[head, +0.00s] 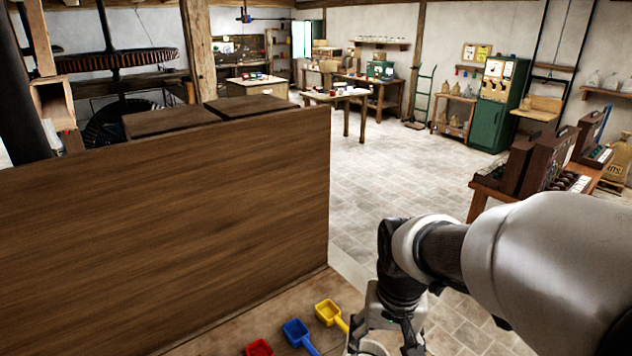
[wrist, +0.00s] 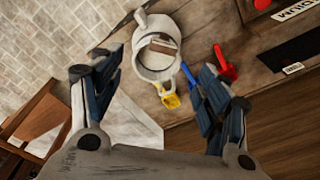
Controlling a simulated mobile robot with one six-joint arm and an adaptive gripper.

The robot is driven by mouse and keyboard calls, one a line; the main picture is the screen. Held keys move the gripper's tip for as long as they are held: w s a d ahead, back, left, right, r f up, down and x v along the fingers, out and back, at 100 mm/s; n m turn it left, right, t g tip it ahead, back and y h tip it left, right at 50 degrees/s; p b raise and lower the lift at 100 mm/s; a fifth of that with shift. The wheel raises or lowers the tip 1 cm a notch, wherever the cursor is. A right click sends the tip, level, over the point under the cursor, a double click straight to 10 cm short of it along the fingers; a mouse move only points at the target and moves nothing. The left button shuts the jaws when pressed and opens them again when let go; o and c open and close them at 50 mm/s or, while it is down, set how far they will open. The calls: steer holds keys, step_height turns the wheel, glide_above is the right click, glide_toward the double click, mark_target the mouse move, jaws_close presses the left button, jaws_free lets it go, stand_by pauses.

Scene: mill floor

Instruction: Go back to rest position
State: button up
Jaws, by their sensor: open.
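My gripper (head: 385,338) hangs low at the bottom of the head view, over the edge of a wooden ledge. In the wrist view its two fingers (wrist: 150,78) are spread wide, with nothing held between them. A white round vessel (wrist: 139,62), open at the top like a jug or mug, lies beyond and between the fingertips. I cannot tell how far below the fingers it is. Most of my arm is stretched in from the right of the head view.
A yellow scoop (head: 328,312), a blue scoop (head: 297,333) and a red scoop (head: 259,348) lie on the ledge (head: 240,325). A tall wooden panel (head: 170,220) rises at left. A table with dark cases (head: 548,160) stands right. The tiled floor (head: 390,170) beyond is clear.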

steer(key=s+d+r+n+t+b, duration=0.1)
steer(key=s+b, duration=0.1)
steer(key=s, duration=0.5)
steer(key=s+r+n+t+b, duration=0.1)
steer(key=s+t+b, duration=0.1)
steer(key=s, duration=0.5)
steer(key=shift+s+d+r, duration=0.35)
steer(key=shift+s+d, duration=0.05)
steer(key=shift+c, duration=0.3)
